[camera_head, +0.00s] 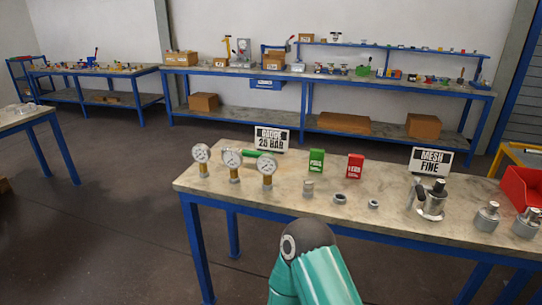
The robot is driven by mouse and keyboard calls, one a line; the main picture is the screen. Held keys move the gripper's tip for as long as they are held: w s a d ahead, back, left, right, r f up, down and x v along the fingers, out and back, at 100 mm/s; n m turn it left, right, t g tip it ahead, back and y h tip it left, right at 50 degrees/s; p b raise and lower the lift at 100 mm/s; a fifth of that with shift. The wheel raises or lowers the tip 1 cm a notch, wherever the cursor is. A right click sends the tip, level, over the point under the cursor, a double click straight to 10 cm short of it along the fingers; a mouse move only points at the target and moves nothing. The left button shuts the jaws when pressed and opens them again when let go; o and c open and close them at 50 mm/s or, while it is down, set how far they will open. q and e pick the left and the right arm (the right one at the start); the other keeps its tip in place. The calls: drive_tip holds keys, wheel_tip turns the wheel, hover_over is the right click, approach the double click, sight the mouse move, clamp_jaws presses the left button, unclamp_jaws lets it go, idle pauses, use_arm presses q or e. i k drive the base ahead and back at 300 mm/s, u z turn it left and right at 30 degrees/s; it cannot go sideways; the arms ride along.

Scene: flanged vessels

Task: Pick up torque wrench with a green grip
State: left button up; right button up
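A bright green bar (251,153), which looks like the green grip of a tool, lies on the near workbench (300,213) behind the pressure gauges. The rest of the tool is mostly hidden by the gauges, so I cannot make out its head. The middle gauge (232,159) and the right gauge (267,165) stand just in front of it. Neither of my grippers is in view. Only a teal and black link of one of my arms shows at the bottom centre, in front of the bench edge.
On the bench stand a left gauge (201,155), a "GAUGE 25 BAR" sign (271,138), a green card (316,161), a red card (354,166), small metal fittings (340,198) and a metal vessel (432,205). A red bin (520,187) is at right. Blue-framed benches line the back wall.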

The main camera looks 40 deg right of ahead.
sight(247, 154)
drive_tip(key=z, duration=0.35)
drive_tip(key=i, duration=0.85)
drive_tip(key=z, duration=0.15)
